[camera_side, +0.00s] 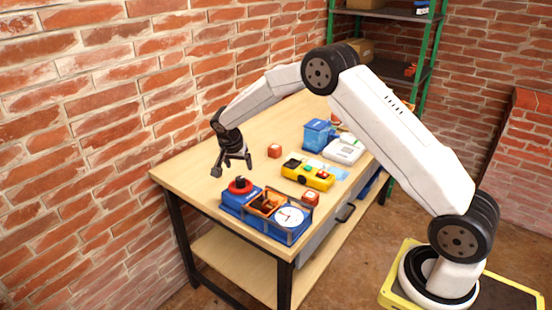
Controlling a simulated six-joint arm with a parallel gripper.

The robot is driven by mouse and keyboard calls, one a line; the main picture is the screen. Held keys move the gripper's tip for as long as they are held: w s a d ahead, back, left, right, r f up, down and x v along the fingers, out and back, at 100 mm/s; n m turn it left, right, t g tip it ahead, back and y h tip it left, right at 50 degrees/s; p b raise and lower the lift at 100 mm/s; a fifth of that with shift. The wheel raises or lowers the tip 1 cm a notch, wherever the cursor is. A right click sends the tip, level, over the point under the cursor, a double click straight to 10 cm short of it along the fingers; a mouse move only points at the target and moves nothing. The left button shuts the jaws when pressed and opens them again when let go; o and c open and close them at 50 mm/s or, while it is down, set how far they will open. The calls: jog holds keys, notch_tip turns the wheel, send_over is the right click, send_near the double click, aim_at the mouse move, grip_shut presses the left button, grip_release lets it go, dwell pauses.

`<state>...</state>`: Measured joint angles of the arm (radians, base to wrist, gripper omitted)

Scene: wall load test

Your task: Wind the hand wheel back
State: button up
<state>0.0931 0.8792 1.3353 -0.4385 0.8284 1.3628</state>
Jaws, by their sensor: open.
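A blue test unit (232,204) stands at the table's near left corner. On its left end is a round red part with a dark top (240,185), which looks like the hand wheel. An orange-brown part (266,203) sits in the middle of the unit, and a white round dial (289,216) with a dark pointer is on its right end. The pointer's exact reading is too small to tell. My gripper (232,166) is open and empty, pointing down. It is above and slightly left of the red round part, apart from it.
A brick wall (90,130) runs close along the table's left side.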

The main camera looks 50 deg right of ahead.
aim_at(240, 179)
jog(key=shift+w+a+f, duration=0.1)
jog(key=shift+w+a, duration=0.15)
jog(key=shift+w, duration=0.3)
jog(key=shift+f, duration=0.1)
jog(key=shift+x, duration=3.8)
jog(key=shift+w+d, duration=0.15)
grip_shut()
